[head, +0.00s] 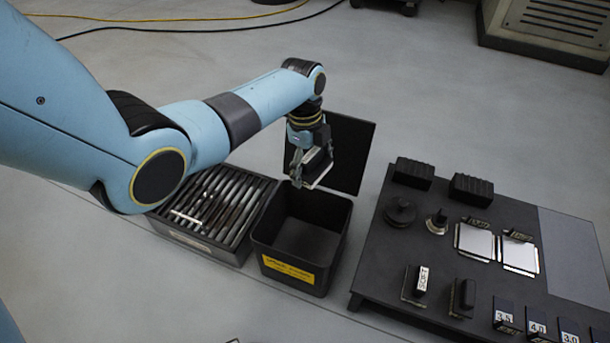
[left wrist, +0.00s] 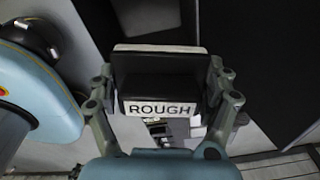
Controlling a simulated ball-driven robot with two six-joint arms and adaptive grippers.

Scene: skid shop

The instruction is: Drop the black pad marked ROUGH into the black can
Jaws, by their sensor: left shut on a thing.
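My left gripper (head: 305,178) is shut on the black pad marked ROUGH. In the left wrist view the pad (left wrist: 158,85) sits between the two fingers (left wrist: 160,100), its white ROUGH label facing the camera. In the head view the pad (head: 320,172) shows partly, with a pale edge, above the far side of the black can. The black can (head: 292,275) is an open square bin with a yellow label on its front; its raised black lid (head: 352,150) stands behind it. The inside I can see looks empty. My right gripper is not in view.
A slatted black crate (head: 190,240) stands left of the can. At right, a low black bench (head: 385,275) holds a pad marked SOFT (head: 420,281), another handled pad (head: 463,298), black blocks (head: 413,173), metal plates (head: 475,241) and number-marked blocks (head: 537,325). Cables (head: 200,22) lie on the far floor.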

